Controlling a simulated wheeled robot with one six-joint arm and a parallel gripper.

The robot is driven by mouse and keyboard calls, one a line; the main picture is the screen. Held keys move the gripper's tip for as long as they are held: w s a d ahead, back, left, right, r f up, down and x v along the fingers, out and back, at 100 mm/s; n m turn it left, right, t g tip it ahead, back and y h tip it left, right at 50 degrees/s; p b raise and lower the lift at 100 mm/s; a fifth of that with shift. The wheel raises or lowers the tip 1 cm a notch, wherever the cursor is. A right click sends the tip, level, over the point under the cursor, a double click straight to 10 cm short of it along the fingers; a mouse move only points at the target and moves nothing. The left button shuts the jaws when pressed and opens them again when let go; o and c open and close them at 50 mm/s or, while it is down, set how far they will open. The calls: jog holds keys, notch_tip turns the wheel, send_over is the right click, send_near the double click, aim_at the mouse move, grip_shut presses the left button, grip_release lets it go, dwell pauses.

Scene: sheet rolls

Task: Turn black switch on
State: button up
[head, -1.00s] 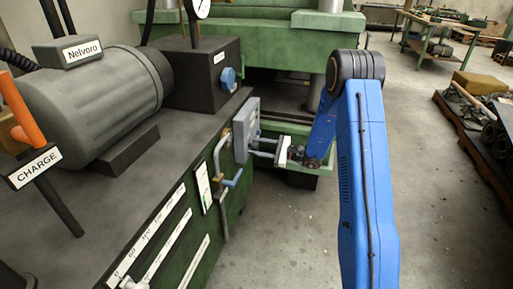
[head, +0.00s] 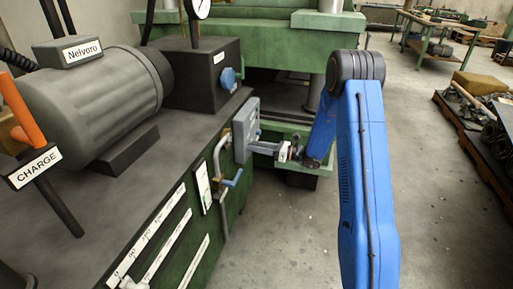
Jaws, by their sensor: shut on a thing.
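A grey switch box (head: 246,122) is mounted at the far right end of the green machine's front side. My gripper (head: 256,147) reaches it from the right, its fingers pointing left at the box's lower face. The fingers are close together, shut on the black switch at the box. The switch itself is too small and too covered by the fingers to make out, so its position cannot be read.
Pipes and a blue-handled valve (head: 233,180) sit just left of the box. A grey motor (head: 90,100) and an orange-handled CHARGE lever (head: 22,115) stand on the machine top. A green press (head: 270,50) stands behind. The floor at right (head: 430,200) is clear up to a loaded pallet.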

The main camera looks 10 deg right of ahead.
jog(key=m, duration=0.3)
jog(key=shift+m, duration=2.3)
jog(key=o, duration=1.1)
jog(key=shift+d, duration=0.1)
jog(key=v, duration=1.7)
jog(key=shift+d, duration=0.2)
